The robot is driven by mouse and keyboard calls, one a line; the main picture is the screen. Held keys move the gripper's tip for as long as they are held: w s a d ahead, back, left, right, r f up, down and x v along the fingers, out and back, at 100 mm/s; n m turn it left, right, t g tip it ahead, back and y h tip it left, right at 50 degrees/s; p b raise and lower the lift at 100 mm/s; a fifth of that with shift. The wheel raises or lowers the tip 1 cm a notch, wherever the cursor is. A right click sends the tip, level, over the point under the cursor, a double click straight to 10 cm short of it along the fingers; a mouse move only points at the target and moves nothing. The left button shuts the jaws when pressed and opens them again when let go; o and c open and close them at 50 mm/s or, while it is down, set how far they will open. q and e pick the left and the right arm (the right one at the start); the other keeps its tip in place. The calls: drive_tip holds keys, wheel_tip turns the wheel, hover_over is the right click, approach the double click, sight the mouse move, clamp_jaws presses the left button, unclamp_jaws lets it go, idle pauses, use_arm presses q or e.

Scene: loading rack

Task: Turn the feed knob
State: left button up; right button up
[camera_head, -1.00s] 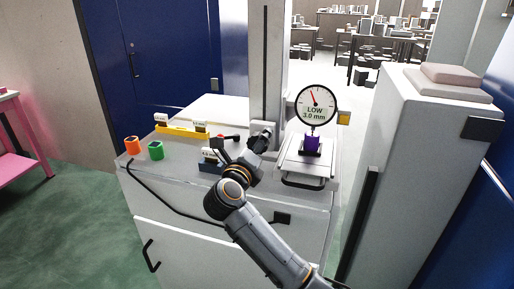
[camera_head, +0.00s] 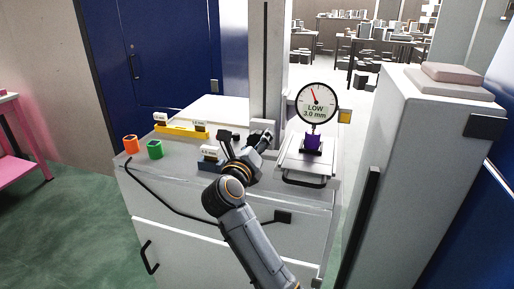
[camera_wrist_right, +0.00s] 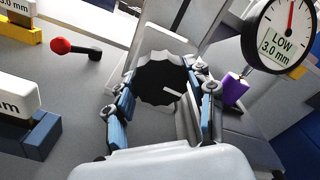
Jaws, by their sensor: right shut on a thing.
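The feed knob (camera_wrist_right: 158,80) is black and scalloped with a white mark pointing right, at the middle of the right wrist view. My right gripper (camera_wrist_right: 163,92) has one finger on each side of the knob and is shut on it. In the head view my right gripper (camera_head: 254,145) is at the foot of the machine's column, largely hiding the knob. The dial gauge (camera_head: 317,103) reads LOW 3.0 mm; it also shows in the right wrist view (camera_wrist_right: 283,32). A purple block (camera_head: 312,143) sits under the gauge. My left gripper is not in view.
A red-tipped lever (camera_wrist_right: 75,47) stands left of the knob. A blue labelled block (camera_head: 208,162), a yellow labelled rail (camera_head: 182,131), and orange (camera_head: 131,145) and green (camera_head: 155,150) pieces are on the bench top. A tall grey cabinet (camera_head: 408,150) stands to the right.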

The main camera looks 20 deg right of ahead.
sight(257, 133)
drive_tip(key=o, duration=1.2)
drive_tip(key=shift+c, duration=0.2)
wheel_tip(257, 133, up, 10)
drive_tip(key=shift+f, duration=0.1)
